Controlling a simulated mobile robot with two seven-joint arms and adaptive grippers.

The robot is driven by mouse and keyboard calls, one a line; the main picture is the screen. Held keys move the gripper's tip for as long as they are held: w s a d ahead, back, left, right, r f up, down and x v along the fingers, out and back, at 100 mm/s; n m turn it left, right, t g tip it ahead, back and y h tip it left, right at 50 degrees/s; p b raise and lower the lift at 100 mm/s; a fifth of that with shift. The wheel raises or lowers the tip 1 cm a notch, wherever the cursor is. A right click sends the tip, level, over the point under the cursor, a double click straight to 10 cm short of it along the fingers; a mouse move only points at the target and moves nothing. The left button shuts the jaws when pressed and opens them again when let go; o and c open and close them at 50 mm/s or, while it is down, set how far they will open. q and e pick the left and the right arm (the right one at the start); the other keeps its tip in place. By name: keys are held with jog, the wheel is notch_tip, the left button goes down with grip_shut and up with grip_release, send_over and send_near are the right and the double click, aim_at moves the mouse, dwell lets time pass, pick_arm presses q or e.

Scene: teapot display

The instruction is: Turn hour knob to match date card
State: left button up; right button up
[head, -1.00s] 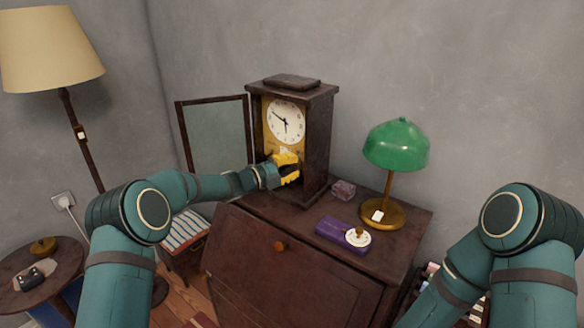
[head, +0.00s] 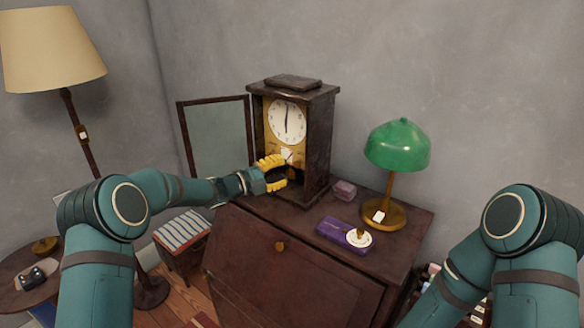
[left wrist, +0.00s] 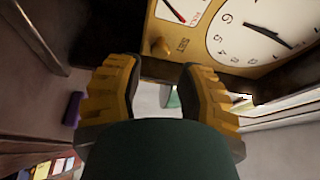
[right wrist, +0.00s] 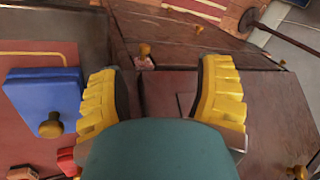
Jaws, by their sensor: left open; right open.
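The dark wooden clock (head: 318,145) stands on the desk with its glass door open to the left. Its white dial (head: 287,122) has its hands in a near-vertical line, one up toward 12 and one down. My left gripper (head: 274,172) is open and empty just below the dial. In the left wrist view a small brass knob (left wrist: 160,47) sits just beyond the open fingertips, apart from them, beside a small dial with a red pointer (left wrist: 180,8). My right gripper (right wrist: 165,85) is open and empty. I cannot make out a date card.
A green lamp (head: 398,145), a purple block (head: 333,228) with a white disc, and a small mauve box (head: 344,190) stand on the desk to the right. The open glass door (head: 218,140) is left of the clock. In the right wrist view is a blue block (right wrist: 35,95).

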pick_arm(q)
jog(key=v, duration=0.7)
jog(key=shift+s+f, duration=0.1)
